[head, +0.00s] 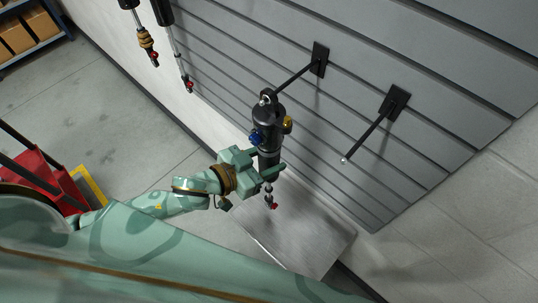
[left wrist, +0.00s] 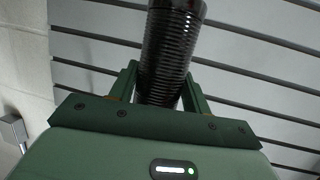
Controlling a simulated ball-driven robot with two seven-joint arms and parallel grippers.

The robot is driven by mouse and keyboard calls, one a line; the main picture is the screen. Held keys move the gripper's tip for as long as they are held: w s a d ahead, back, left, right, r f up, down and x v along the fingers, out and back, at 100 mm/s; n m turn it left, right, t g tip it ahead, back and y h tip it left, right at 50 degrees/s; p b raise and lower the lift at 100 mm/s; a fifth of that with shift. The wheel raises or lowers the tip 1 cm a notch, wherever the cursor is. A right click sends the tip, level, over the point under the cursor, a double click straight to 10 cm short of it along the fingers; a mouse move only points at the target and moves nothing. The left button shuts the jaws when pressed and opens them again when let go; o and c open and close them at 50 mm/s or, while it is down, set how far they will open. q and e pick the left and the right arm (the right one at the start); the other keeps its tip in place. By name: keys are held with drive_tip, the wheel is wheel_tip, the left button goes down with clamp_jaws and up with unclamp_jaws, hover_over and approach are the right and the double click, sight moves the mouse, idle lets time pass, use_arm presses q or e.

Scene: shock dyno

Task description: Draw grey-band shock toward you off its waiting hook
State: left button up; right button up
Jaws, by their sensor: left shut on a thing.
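A dark shock (head: 268,122) hangs upright by its top eye at the outer end of a black wall hook (head: 297,76); whether the eye is still around the bar I cannot tell. It has a blue knob, a gold knob and a red lower end. No grey band can be made out. My left gripper (head: 269,161) is shut on the shock's body below the knobs. In the left wrist view, the shock's dark ribbed body (left wrist: 172,45) stands between the fingers of my left gripper (left wrist: 163,86). My right gripper is out of view.
An empty hook (head: 368,135) juts from the grey slatted wall (head: 430,75) to the right. Two other shocks (head: 147,42) hang at the upper left. A metal-topped surface (head: 300,235) lies below the held shock. A red cart (head: 45,180) and a shelf with boxes (head: 20,32) stand left.

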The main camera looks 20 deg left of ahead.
sight(262, 167)
use_arm(q)
drive_tip(key=shift+s+a+r+p, duration=0.1)
drive_tip(key=shift+s+a+p, duration=0.25)
drive_tip(key=shift+s, duration=0.5)
drive_tip(key=shift+s+a+r+p, duration=0.1)
drive_tip(key=shift+s+a+p, duration=0.2)
drive_tip(key=shift+s, duration=0.5)
